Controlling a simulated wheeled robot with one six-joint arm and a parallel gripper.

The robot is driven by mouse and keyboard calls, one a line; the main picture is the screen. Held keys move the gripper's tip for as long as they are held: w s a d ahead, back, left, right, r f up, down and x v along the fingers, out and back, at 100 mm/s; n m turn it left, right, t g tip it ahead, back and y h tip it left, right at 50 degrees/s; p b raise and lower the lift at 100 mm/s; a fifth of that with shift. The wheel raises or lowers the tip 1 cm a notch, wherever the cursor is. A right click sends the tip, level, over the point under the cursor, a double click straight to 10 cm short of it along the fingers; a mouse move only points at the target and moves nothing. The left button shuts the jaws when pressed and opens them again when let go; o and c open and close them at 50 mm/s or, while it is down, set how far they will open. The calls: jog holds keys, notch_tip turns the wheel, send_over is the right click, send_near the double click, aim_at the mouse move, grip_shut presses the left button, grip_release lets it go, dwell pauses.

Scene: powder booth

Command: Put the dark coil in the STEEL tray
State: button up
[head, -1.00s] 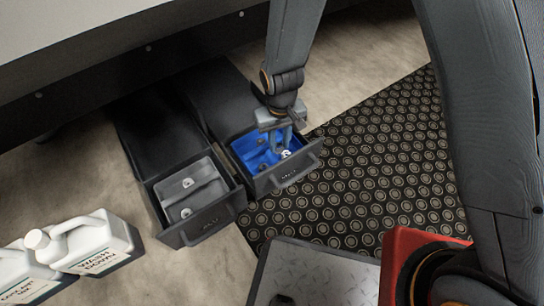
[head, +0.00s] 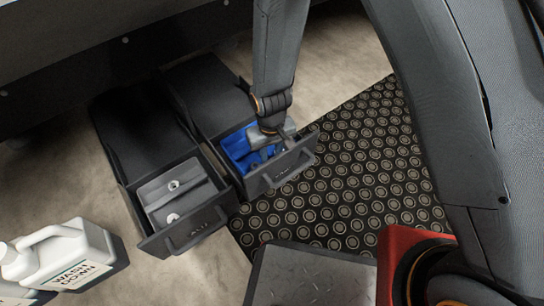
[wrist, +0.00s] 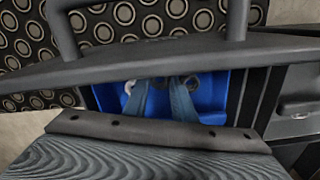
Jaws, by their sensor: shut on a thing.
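My gripper (head: 275,146) reaches down into the open drawer with a blue inside (head: 239,150). In the wrist view its two fingers (wrist: 166,92) are close together inside the blue tray, behind the drawer's front bar. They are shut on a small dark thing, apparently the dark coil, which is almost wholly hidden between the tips. A pale coil (wrist: 129,87) shows just left of the fingers. The lettering on the drawer fronts is too small to read surely.
A white jug marked WASH DOWN (head: 70,250) stands at lower left. A patterned dark mat (head: 350,185) lies right of the drawers. A grey metal plate (head: 312,275) is at the bottom. A long dark cabinet body (head: 100,50) overhangs behind.

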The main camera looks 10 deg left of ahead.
jog(key=shift+f, duration=0.1)
jog(key=o, duration=0.7)
jog(key=shift+o, duration=0.2)
jog(key=s+d+r+p, duration=0.1)
jog(key=s+r+p, duration=0.25)
jog(key=r, duration=1.15)
jog(key=s+r+p, duration=0.2)
jog(key=r+p, duration=0.2)
jog(key=r, duration=1.1)
jog(key=s+d+r+n+y, duration=0.1)
jog(key=s+d+r, duration=0.6)
jog(key=s+r, duration=0.5)
jog(key=shift+s+d+r, duration=0.35)
jog(key=shift+d+r, duration=0.05)
jog(key=shift+r, duration=0.1)
